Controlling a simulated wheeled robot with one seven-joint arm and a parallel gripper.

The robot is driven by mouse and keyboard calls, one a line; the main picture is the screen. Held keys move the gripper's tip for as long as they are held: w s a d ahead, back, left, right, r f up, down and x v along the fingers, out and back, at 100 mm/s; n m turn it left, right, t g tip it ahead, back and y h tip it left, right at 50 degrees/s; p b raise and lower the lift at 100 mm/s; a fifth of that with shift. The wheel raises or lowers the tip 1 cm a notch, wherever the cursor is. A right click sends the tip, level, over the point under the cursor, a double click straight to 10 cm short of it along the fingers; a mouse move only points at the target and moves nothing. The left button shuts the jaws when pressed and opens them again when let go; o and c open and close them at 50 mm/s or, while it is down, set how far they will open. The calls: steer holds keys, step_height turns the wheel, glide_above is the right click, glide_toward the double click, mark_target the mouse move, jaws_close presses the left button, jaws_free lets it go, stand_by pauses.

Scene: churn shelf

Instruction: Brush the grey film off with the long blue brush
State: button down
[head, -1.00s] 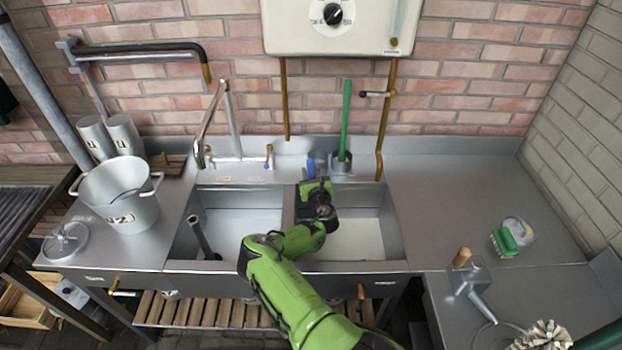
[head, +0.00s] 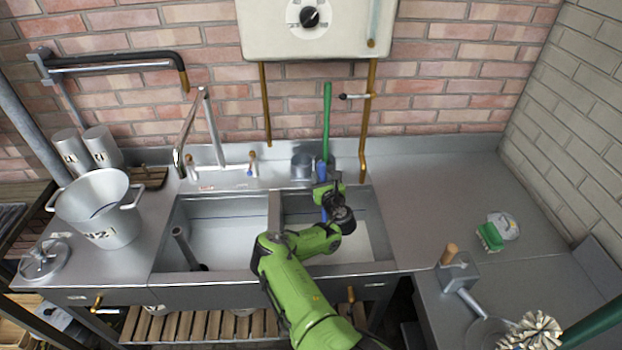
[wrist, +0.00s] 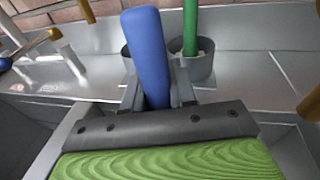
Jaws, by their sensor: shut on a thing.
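My gripper (head: 323,190) is shut on the long blue brush (wrist: 147,55), over the right sink basin. I cannot make out the grey film in either view.
A green-handled brush (head: 326,115) stands in the right cup at the sink's back edge. A tap (head: 187,135) rises over the left basin, where a grey pipe (head: 185,247) stands.

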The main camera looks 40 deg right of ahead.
steer(key=shift+s+d, duration=1.45)
steer(key=shift+d, duration=0.8)
steer(key=shift+w+a+f, duration=0.1)
steer(key=shift+w+a, duration=0.35)
steer(key=shift+a, duration=0.3)
steer(key=shift+w+a, duration=0.45)
steer(key=shift+a, duration=0.25)
steer(key=shift+w+a+f, duration=0.1)
steer(key=shift+w+a, duration=0.35)
steer(key=shift+a, duration=0.3)
steer(key=shift+w+a+p, duration=0.75)
steer(key=shift+w+a, duration=1.85)
steer(key=shift+a, duration=1)
steer(key=s+d, duration=0.1)
steer(key=s, duration=0.5)
steer(key=shift+d+r+b, duration=0.2)
steer(key=shift+d+b, duration=0.15)
steer(key=shift+b, duration=0.05)
steer(key=shift+w, duration=0.1)
step_height(320, 180, up, 20)
steer(key=p, duration=1.4)
